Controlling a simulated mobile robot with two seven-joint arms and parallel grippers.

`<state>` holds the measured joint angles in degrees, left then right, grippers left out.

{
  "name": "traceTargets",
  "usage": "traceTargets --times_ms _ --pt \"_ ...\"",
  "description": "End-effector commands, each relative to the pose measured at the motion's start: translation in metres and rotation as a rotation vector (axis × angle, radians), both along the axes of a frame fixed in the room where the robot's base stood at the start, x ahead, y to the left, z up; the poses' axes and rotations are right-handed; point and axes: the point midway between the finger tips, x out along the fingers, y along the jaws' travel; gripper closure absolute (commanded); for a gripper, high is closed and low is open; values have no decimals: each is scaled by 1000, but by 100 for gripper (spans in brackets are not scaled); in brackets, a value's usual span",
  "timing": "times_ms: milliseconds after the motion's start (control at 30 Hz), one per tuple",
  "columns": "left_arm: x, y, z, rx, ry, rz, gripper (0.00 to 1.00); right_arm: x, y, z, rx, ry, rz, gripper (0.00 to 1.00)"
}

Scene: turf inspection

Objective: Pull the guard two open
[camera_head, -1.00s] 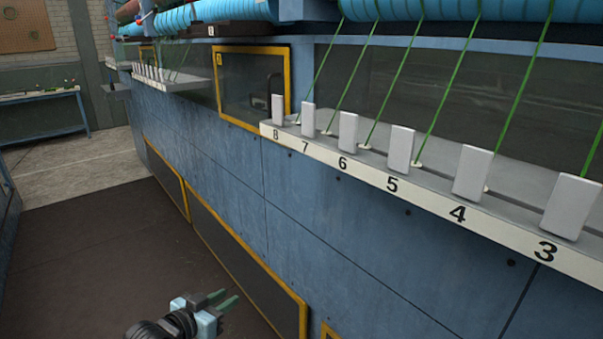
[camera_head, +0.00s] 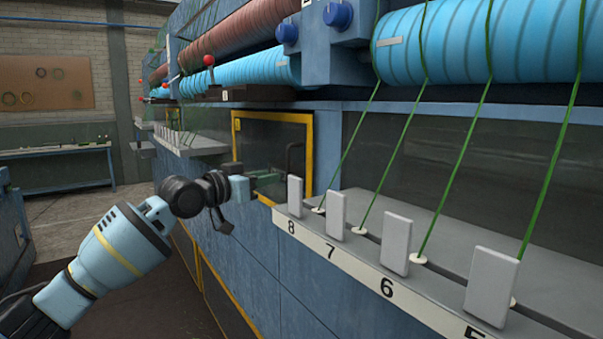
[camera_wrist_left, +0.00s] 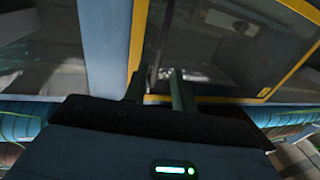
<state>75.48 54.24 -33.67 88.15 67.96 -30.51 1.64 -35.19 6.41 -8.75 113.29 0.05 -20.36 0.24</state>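The guard (camera_head: 262,140) is a dark see-through panel in a yellow frame on the blue machine; it looks shut, and its small tag is too small to read. Its dark handle (camera_head: 289,158) is near the right side of the frame. My left gripper (camera_head: 274,180) is in front of the guard's lower part, close to the handle. In the left wrist view, the two fingers (camera_wrist_left: 157,82) are apart, with a dark bar that looks like the handle (camera_wrist_left: 158,48) ahead between them. The guard (camera_wrist_left: 215,50) fills the upper middle there. I cannot tell any contact. My right gripper is not in view.
A ledge (camera_head: 352,251) with numbered white tabs juts out right of the guard, close to my left gripper. Another ledge (camera_head: 192,143) with tabs is farther left. Blue rollers (camera_head: 480,45) and green strands are above. A workbench (camera_head: 60,152) stands at the back left.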

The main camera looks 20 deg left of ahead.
Motion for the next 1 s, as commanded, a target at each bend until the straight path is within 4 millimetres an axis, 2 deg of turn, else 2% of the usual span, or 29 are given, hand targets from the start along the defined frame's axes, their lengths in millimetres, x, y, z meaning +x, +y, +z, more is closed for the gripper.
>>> traceTargets --times_ms 233,700,1000 --pt "7 -3 1 -3 -1 -1 73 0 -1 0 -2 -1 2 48" --pt "62 -22 -1 -3 0 -1 73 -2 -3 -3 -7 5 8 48" --pt "74 -27 0 1 -1 -1 73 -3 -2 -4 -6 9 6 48"
